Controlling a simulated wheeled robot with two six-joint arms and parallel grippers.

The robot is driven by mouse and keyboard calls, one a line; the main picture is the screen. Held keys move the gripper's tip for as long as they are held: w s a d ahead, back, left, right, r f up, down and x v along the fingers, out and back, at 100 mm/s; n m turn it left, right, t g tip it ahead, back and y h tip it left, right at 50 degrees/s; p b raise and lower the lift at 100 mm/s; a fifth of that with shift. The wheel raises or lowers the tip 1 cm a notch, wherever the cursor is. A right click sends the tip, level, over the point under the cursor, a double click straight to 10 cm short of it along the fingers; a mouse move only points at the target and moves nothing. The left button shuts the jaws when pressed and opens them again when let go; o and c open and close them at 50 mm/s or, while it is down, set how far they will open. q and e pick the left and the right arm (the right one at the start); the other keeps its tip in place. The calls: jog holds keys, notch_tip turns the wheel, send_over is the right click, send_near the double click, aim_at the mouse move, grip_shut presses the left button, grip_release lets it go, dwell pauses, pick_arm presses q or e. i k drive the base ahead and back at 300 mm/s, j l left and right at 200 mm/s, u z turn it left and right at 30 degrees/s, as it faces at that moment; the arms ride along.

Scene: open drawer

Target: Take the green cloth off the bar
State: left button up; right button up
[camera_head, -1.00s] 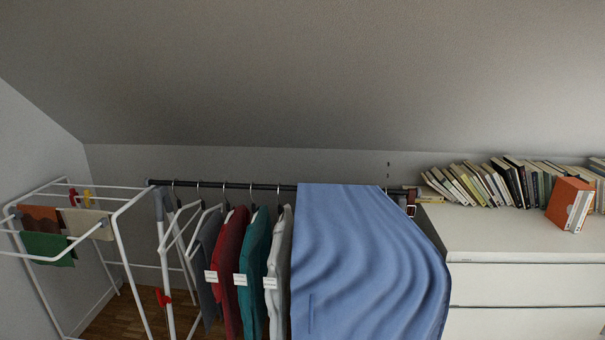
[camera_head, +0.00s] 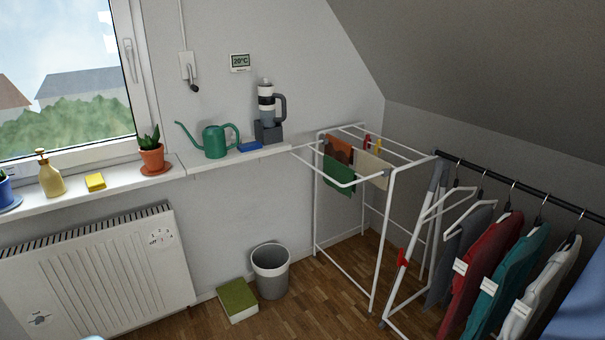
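The green cloth (camera_head: 339,177) hangs over the front bar (camera_head: 324,172) at the left end of a white drying rack (camera_head: 393,208). A brown-orange cloth (camera_head: 338,150) hangs just behind it, and a cream cloth (camera_head: 373,169) hangs to its right. The cloths hang apart from the floor. Neither of my grippers shows in the head view.
A grey bin (camera_head: 270,271) and a green-topped box (camera_head: 237,299) stand on the floor. Clothes hang from a black rail (camera_head: 520,185) at right.

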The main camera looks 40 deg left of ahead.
aim_at(342, 173)
jog(key=u, duration=1)
jog(key=i+j+u, duration=1.05)
jog(key=i+z, duration=0.25)
jog(key=i+j+z, duration=0.3)
jog(key=i+l, duration=0.1)
